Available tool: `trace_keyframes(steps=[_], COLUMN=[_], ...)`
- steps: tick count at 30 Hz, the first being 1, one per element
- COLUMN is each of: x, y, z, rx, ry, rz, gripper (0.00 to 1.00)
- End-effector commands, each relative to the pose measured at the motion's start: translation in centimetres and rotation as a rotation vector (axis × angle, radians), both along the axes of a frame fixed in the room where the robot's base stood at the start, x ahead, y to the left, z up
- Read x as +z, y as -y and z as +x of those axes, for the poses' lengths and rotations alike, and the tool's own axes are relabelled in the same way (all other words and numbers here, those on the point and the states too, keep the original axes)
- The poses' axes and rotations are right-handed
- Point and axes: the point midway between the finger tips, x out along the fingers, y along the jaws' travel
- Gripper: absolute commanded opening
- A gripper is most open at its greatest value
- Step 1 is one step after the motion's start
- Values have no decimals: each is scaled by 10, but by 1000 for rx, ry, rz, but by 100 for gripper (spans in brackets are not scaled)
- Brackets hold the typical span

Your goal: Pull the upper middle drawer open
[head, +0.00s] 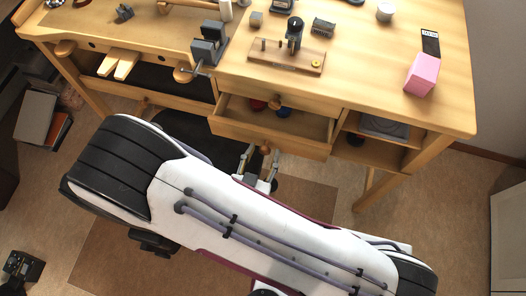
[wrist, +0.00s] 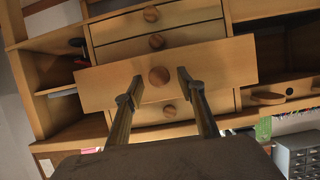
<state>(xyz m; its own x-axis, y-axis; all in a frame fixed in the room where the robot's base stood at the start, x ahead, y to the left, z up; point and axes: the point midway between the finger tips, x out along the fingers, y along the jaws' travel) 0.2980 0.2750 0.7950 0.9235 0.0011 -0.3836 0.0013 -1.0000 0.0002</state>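The upper middle drawer (head: 235,129) is pulled well out of the bench in the head view, its inside showing red and blue items (head: 258,105). In the wrist view, which looks upside down, its front (wrist: 220,64) juts out past the other drawer fronts. Its round wooden knob (wrist: 159,76) lies between the fingertips of my gripper (wrist: 160,80). The fingers are spread, with a visible gap on each side of the knob. In the head view my gripper (head: 262,158) is at the drawer's front, partly hidden by my arm.
Other drawer fronts (wrist: 125,24) look shut. Open shelves (head: 365,145) lie to the right. The benchtop (head: 365,95) carries a vise (head: 208,45), a wooden stand (head: 285,62) and a pink box (head: 422,75).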

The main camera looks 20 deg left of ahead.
Motion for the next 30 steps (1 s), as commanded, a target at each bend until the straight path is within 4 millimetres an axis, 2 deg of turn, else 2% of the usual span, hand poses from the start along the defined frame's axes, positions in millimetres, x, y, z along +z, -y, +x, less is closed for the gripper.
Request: trace_keyframes(steps=[9,30], x=[9,63], y=[-1,-1], z=[-23,-20], rx=[4,0], ry=[-1,0], rz=[2,3], gripper=[39,39])
